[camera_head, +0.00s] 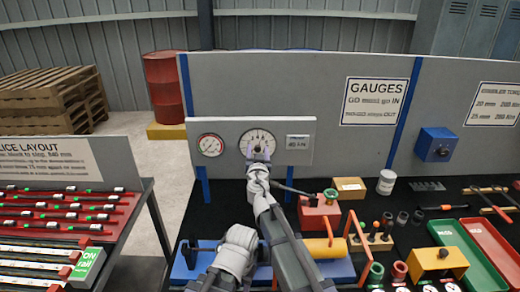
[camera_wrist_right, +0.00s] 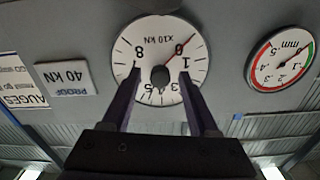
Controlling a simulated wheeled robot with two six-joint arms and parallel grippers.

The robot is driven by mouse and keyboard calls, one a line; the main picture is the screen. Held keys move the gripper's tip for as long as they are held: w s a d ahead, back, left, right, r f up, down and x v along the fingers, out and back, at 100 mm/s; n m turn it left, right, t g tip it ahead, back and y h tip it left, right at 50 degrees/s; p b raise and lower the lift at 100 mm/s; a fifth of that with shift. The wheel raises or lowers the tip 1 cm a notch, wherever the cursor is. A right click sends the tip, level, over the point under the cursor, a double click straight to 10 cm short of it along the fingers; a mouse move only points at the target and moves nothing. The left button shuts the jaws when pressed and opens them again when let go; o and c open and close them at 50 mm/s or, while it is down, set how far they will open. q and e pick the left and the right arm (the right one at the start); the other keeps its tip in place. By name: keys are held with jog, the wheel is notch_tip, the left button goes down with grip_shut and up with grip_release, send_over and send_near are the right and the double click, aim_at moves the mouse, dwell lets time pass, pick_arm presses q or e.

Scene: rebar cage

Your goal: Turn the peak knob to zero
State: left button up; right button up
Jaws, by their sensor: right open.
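The larger white dial (camera_head: 257,139) is on a grey gauge panel and shows upside down in the right wrist view (camera_wrist_right: 143,38). A red needle (camera_wrist_right: 184,46) points close to the 0 mark. The peak knob (camera_wrist_right: 160,77) is a small dark round piece at the dial's middle. My right gripper (camera_head: 259,157) is in front of the dial. In the wrist view its open fingers (camera_wrist_right: 160,95) stand on either side of the knob, with a gap at each side; I cannot tell how near they are in depth.
A smaller dial (camera_head: 210,145) and a 40 kN label (camera_head: 298,141) flank the large dial. Below on the bench lie a yellow cylinder (camera_head: 326,248), a red block (camera_head: 318,215), a white can (camera_head: 386,182) and trays. A rack of red bars (camera_head: 60,215) stands left.

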jog(key=shift+w, duration=0.5)
jog(key=shift+s, duration=0.1)
grip_shut()
